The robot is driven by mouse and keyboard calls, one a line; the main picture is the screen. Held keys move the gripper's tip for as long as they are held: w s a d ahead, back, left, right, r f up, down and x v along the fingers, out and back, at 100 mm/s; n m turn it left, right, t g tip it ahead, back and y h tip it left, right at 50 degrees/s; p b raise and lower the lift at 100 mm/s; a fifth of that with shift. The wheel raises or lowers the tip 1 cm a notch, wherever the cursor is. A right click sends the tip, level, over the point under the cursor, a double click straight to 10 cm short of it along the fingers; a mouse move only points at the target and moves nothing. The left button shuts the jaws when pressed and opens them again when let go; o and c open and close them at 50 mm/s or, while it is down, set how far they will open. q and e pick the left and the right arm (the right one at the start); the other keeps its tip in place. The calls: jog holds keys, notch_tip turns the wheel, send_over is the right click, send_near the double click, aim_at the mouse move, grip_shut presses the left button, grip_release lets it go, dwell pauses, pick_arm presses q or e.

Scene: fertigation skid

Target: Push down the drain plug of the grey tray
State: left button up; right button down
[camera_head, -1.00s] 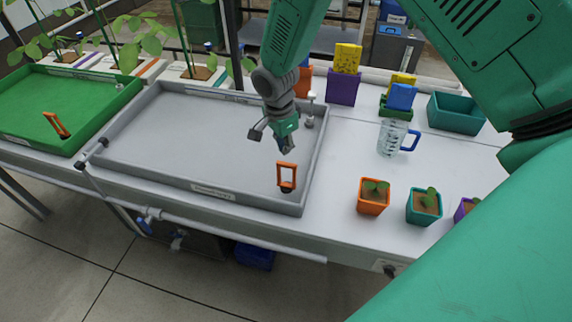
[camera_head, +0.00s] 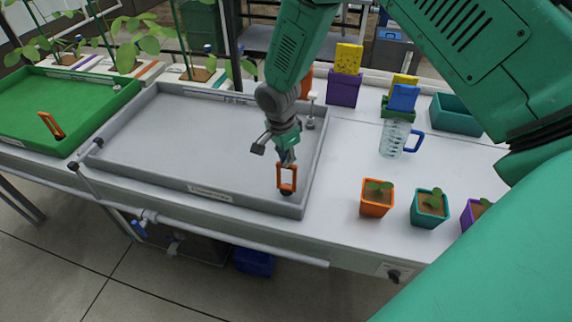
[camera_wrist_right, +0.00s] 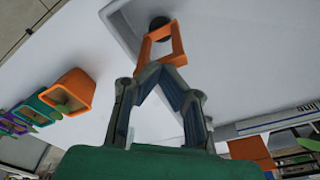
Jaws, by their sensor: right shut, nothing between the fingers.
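The grey tray (camera_head: 205,150) lies on the bench, left of centre in the head view. Its drain plug (camera_head: 287,178) has an orange loop handle and a dark base, and stands upright near the tray's front right corner. In the right wrist view the orange handle (camera_wrist_right: 163,45) rises just past the fingertips, with its dark round base behind. My right gripper (camera_head: 287,157) is shut and empty, pointing down at the top of the handle. In the wrist view its fingertips (camera_wrist_right: 160,68) meet at the handle's near bar; whether they touch cannot be told. My left gripper is not in view.
A green tray (camera_head: 75,100) with its own orange-handled plug (camera_head: 52,125) lies to the left. Small potted plants (camera_head: 377,197), a clear jug (camera_head: 395,138) and a teal bin (camera_head: 456,114) stand right of the grey tray. A pipe runs along the bench front.

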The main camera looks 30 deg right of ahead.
aim_at(279, 172)
notch_tip(279, 172, down, 3)
jog(key=shift+f+b, duration=0.2)
jog(key=shift+b, duration=0.75)
jog(key=shift+s+f, duration=0.15)
jog(key=shift+f, duration=0.15)
jog(key=shift+s+a, duration=0.2)
jog(key=shift+w+f, duration=0.15)
jog(key=shift+f, duration=0.1)
jog(key=shift+r, duration=0.1)
jog(key=shift+w+a+r, duration=0.1)
jog(key=shift+a+r, duration=0.1)
jog(key=shift+a, duration=0.3)
jog(key=shift+a+r, duration=0.2)
jog(key=shift+a, duration=0.25)
jog(key=shift+a+r, duration=0.2)
jog(key=shift+a, duration=0.35)
